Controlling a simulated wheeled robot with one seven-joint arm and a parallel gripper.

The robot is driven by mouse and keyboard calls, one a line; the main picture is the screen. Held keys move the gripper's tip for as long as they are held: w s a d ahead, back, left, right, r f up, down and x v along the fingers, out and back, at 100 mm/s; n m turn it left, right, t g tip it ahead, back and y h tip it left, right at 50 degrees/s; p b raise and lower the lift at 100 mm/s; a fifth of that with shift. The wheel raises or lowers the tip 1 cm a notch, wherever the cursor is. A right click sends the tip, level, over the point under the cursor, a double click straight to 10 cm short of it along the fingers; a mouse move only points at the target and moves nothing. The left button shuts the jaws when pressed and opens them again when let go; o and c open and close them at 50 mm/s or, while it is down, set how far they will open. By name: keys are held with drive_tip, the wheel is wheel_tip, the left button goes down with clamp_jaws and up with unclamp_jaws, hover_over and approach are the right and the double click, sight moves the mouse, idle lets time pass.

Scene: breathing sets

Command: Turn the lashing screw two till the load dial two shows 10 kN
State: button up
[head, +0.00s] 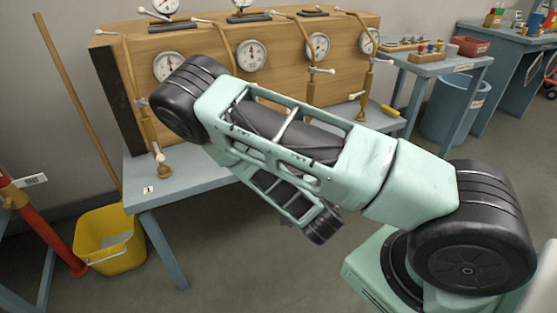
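A wooden board (286,36) stands on a grey-blue bench (180,182) and carries a row of round white dials. The second dial from the left (252,54) is probably load dial two; its number and reading are too small to read. Brass upright fittings with pale cross handles stand before the board, including one at the left (144,112) and one at the right (371,75). My arm hides the lower part of the second fitting from the left (226,45), so lashing screw two cannot be made out. My gripper does not show.
A card marked 1 (149,189) is on the bench's front left. A yellow bucket (110,240) stands on the floor at left, near a red pole (38,228). A blue bin (452,108) and a side bench (440,63) are at right. A yellow-handled tool (390,111) lies on the bench.

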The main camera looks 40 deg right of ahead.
drive_tip(key=shift+s+r+p, duration=0.3)
drive_tip(key=shift+r, duration=0.15)
idle(0.5)
drive_tip(key=s+a+r+n+g+y+p, duration=0.15)
drive_tip(key=s+a+r+g+p, duration=0.3)
drive_tip(key=a, duration=0.55)
drive_tip(key=s+a+r+g+y+p, duration=0.25)
drive_tip(key=a+r+g, duration=0.25)
drive_tip(key=a+g, duration=0.45)
drive_tip(key=s+a+r+n+g+p, duration=0.1)
drive_tip(key=s+r+n+g+p, duration=0.2)
drive_tip(key=s+r+n, duration=0.7)
drive_tip(key=s+r+p, duration=0.1)
drive_tip(key=s+r, duration=0.5)
drive_tip(key=shift+a+r, duration=0.2)
drive_tip(key=shift+a, duration=0.15)
